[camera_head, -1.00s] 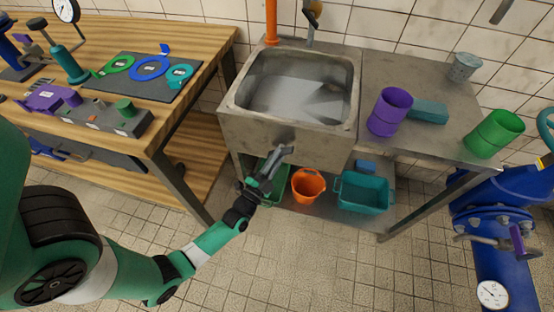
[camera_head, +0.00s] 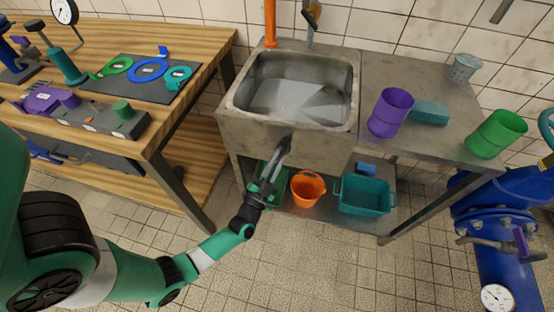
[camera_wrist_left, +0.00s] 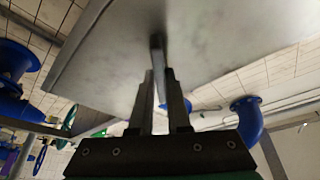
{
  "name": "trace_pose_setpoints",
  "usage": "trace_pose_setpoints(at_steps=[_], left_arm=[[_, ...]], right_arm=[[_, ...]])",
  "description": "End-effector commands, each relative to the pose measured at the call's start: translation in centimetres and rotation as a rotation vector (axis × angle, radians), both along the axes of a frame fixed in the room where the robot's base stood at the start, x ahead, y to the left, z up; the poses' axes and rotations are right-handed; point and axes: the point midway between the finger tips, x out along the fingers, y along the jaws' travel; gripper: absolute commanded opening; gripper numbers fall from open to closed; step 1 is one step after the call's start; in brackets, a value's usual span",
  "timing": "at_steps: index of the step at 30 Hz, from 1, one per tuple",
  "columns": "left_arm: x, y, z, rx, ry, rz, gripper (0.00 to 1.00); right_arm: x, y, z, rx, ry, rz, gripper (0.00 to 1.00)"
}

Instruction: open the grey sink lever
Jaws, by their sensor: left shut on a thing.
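The grey sink (camera_head: 335,143) is a metal basin set in a bench, with its front wall facing me. The grey sink lever (camera_wrist_left: 157,58) is a thin bar at the sink's front wall, seen in the left wrist view running down between my fingers. My left gripper (camera_head: 283,147) is at the front wall below the basin rim, pointing up. In the left wrist view the left gripper (camera_wrist_left: 160,85) is shut on the lever. In the head view the fingers largely hide the lever. My right gripper is not in view.
Under the sink stand an orange bucket (camera_head: 308,188), a teal crate (camera_head: 364,196) and a green container (camera_head: 270,181), close to my left gripper. A wooden workbench (camera_head: 200,55) stands to the left and blue pipework (camera_head: 500,240) to the right. The floor in front is clear.

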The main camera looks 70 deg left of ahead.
Motion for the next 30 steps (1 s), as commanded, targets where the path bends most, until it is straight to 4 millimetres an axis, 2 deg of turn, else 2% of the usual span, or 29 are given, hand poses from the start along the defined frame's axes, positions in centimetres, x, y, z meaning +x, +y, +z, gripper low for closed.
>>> trace_pose_setpoints(at_steps=[1,2,6,15,19,30], left_arm=[[0.0,0.0,-0.2,-0.003,0.004,0.000,0.00],[0.0,0.0,-0.2,-0.003,0.004,0.000,0.20],[0.0,0.0,-0.1,-0.001,0.003,0.000,0.45],[-0.1,-0.1,-0.1,0.000,0.002,-0.001,0.45],[-0.8,-0.8,-0.3,-0.001,0.004,-0.002,0.45],[-6.8,-5.9,-2.9,-0.001,0.006,-0.006,0.45]], right_arm=[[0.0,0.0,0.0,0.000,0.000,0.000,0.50],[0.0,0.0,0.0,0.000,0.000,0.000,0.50],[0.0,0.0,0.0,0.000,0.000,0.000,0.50],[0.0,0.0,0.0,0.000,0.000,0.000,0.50],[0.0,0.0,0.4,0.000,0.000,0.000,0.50],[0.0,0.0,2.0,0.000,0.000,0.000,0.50]])
